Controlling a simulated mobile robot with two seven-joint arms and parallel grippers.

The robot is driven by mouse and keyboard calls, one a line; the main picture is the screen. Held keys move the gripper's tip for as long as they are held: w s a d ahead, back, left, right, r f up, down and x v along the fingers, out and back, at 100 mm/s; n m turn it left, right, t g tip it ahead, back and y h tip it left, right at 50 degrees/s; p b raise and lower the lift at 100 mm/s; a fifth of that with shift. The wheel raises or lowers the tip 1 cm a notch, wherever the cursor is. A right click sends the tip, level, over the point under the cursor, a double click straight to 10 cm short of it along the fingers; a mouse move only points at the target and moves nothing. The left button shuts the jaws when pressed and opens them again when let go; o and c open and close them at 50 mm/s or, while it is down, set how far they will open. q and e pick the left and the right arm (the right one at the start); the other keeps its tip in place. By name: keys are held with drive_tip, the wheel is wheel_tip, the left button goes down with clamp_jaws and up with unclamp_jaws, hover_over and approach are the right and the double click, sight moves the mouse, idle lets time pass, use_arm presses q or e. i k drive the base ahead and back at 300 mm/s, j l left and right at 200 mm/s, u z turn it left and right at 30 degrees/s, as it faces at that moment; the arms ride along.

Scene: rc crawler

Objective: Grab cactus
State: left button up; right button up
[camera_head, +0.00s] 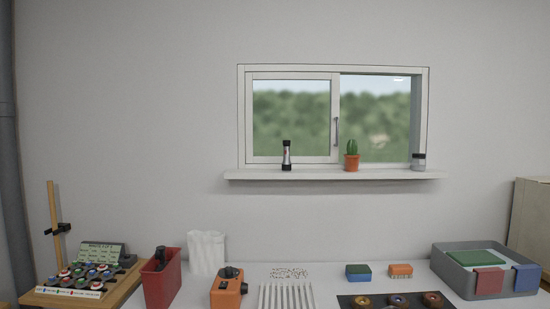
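The cactus (351,147) is small and green and stands upright in an orange-brown pot (351,163). The pot sits on the white window sill (260,175), in front of the right half of the window. Neither of my grippers shows in the head view, so nothing is seen touching the cactus.
A black and silver flashlight (287,156) stands left of the cactus on the sill, and a small jar (418,161) stands right of it. Below is a white table (330,281) with a red bin (161,281), an orange device (228,289), sponges (358,272) and a grey tray (455,275).

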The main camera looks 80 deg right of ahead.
sight(352, 160)
drive_tip(key=z, duration=3.05)
drive_tip(key=i+l, duration=0.15)
drive_tip(key=l, duration=0.15)
drive_tip(key=i+l, duration=0.15)
drive_tip(key=l, duration=0.15)
drive_tip(key=i+l+u, duration=0.1)
drive_tip(key=l+u, duration=0.2)
drive_tip(key=i+l+u, duration=0.1)
drive_tip(key=l+u, duration=0.2)
